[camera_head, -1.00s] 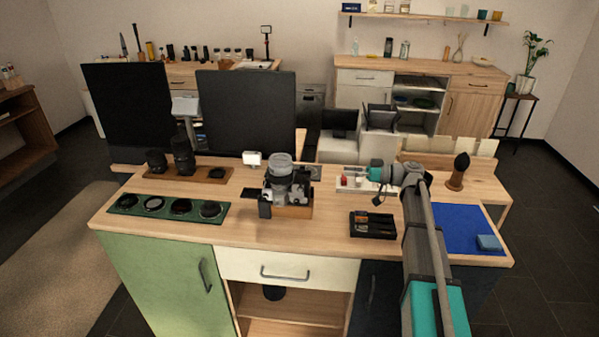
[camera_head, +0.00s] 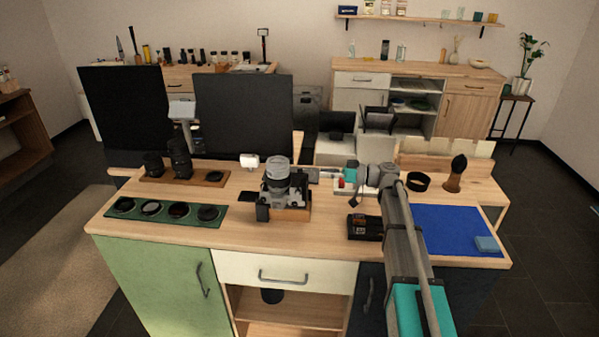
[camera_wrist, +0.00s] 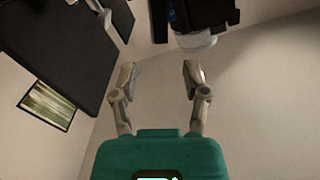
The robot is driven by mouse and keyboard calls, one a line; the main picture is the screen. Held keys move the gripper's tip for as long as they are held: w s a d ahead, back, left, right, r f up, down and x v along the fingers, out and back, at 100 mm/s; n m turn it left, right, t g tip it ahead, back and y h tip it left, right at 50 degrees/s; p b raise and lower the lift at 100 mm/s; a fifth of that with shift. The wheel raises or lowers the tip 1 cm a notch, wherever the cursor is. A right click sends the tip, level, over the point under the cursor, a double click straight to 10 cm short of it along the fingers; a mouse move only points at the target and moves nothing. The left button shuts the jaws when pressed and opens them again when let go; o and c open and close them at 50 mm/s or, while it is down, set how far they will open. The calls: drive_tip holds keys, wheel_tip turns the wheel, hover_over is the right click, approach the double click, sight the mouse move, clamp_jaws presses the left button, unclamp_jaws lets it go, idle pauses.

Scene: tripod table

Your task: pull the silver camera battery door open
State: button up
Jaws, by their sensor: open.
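The silver and black camera (camera_head: 288,190) sits on a wooden block on the worktop, with its silver lens (camera_head: 277,168) pointing up. In the wrist view, the camera body (camera_wrist: 205,14) and its pale lens end (camera_wrist: 197,41) show at the top edge, beyond my fingertips. I cannot pick out the battery door or tell whether it is open. My gripper (camera_head: 325,174), with a teal body, is to the right of the camera, apart from it. In the wrist view my gripper (camera_wrist: 160,70) has two spread fingers with nothing between them.
Dark monitors (camera_head: 243,115) stand behind the worktop. A lens board (camera_head: 185,176) and a green filter mat (camera_head: 166,211) lie left of the camera. A black tray (camera_head: 364,228), a black ring (camera_head: 418,181) and a blue mat (camera_head: 455,230) are near my arm. Bare wood lies in front of the camera.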

sight(300, 172)
drive_tip(key=shift+w+a, duration=0.15)
drive_tip(key=shift+a, duration=3.85)
clamp_jaws()
